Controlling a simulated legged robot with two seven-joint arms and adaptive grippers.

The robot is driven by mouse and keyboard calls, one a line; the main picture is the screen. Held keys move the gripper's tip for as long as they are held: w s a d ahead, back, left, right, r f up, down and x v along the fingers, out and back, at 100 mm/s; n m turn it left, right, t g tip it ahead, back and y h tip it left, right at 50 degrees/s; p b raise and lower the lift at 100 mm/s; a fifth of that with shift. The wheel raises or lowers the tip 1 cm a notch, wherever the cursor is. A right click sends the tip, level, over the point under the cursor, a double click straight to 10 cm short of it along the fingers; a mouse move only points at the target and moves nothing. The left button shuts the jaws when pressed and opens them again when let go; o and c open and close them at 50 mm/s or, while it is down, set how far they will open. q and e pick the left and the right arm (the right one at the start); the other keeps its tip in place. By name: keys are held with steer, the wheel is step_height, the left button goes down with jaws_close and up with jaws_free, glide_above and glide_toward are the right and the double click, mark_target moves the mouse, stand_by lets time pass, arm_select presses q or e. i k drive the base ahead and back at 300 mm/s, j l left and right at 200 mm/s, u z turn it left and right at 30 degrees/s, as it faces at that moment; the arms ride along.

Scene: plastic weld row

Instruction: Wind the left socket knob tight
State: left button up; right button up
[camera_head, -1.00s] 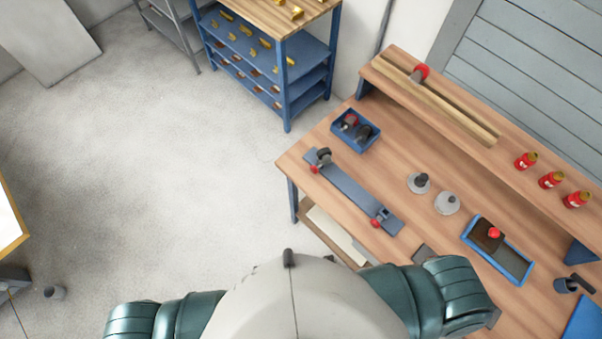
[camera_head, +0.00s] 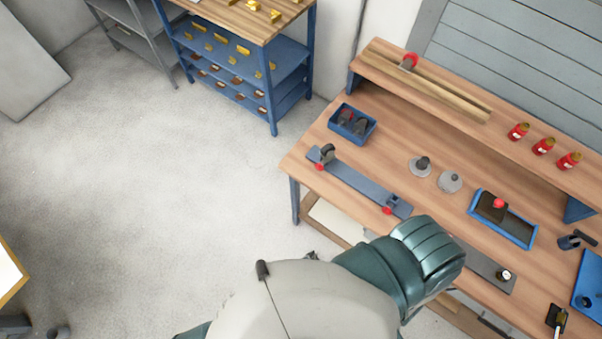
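A blue-grey bar fixture (camera_head: 356,182) lies along the near left edge of the wooden workbench (camera_head: 433,205). Its left end carries a dark round socket (camera_head: 327,152) with a small red knob (camera_head: 319,167) beside it on the near side. Its right end has a clamp block with another red knob (camera_head: 387,210). How tight either knob is cannot be seen. Neither of my grippers shows. Only my teal shoulder and pale body are at the bottom, apart from the fixture in the picture.
Behind the fixture is a blue bin (camera_head: 352,124) with dark parts. Two grey discs (camera_head: 420,166) and a blue tray (camera_head: 503,219) stand to the right. Red bottles (camera_head: 543,146) line the raised shelf. A blue rack (camera_head: 272,90) stands back left; the floor between is clear.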

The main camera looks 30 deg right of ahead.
mark_target(319, 167)
steer(key=i+j+u, duration=0.65)
steer(key=j, duration=0.15)
steer(key=i+j+z, duration=0.1)
steer(key=i, duration=0.2)
steer(key=i+j+z, duration=0.15)
steer(key=i, duration=0.15)
steer(key=i+z, duration=0.15)
steer(key=z, duration=0.25)
steer(key=i+z, duration=0.1)
steer(key=z, duration=0.25)
steer(key=i+z, duration=0.15)
steer(key=z, duration=0.25)
steer(key=i+z, duration=0.15)
steer(key=z, duration=0.2)
steer(key=i+z, duration=0.1)
steer(key=z, duration=0.4)
steer(key=i+z, duration=0.15)
steer(key=z, duration=0.3)
steer(key=i+j+z, duration=0.1)
steer(key=z, duration=0.4)
steer(key=j+z, duration=0.15)
steer(key=z, duration=0.3)
steer(key=i+j+z, duration=0.1)
steer(key=z, duration=0.4)
steer(key=j, duration=0.05)
